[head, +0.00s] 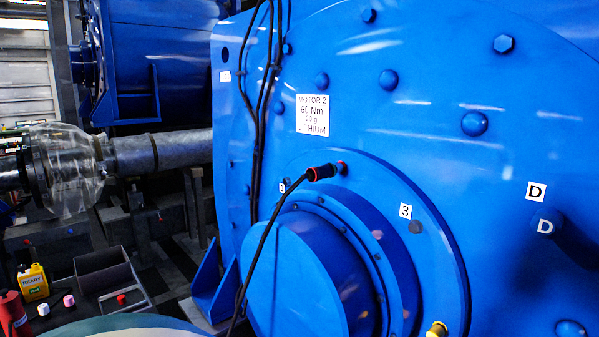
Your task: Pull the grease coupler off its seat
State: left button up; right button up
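The grease coupler (323,173) is a black cylinder with a red ring at its left end. A black hose (262,240) runs from the coupler down and left across the hub. Neither of my grippers is in view.
The blue motor (430,130) fills the right side, with bolt heads, a label (313,115) and a yellow fitting (437,329) low down. Black cables (262,110) hang down its face. A grey shaft, an open grey box (108,283), a yellow bottle (33,282) and a red can (13,313) are left.

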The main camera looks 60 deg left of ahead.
aim_at(313, 175)
jog(key=u, duration=1.6)
jog(key=z, duration=0.65)
jog(key=j+z, duration=0.25)
jog(key=z, duration=0.15)
jog(key=j+z, duration=0.6)
jog(key=z, duration=0.15)
jog(key=j+z, duration=0.2)
jog(key=j, duration=0.15)
jog(key=k+j+z, duration=0.2)
jog(key=j+z, duration=0.2)
jog(key=j, duration=0.25)
jog(key=k+j, duration=0.2)
jog(key=j, duration=0.2)
jog(key=k+j+z, duration=0.1)
jog(key=j, duration=0.3)
jog(key=k+j, duration=0.5)
jog(key=j, duration=0.3)
jog(key=k+j+z, duration=0.1)
jog(key=k+j, duration=0.15)
jog(key=j, duration=0.15)
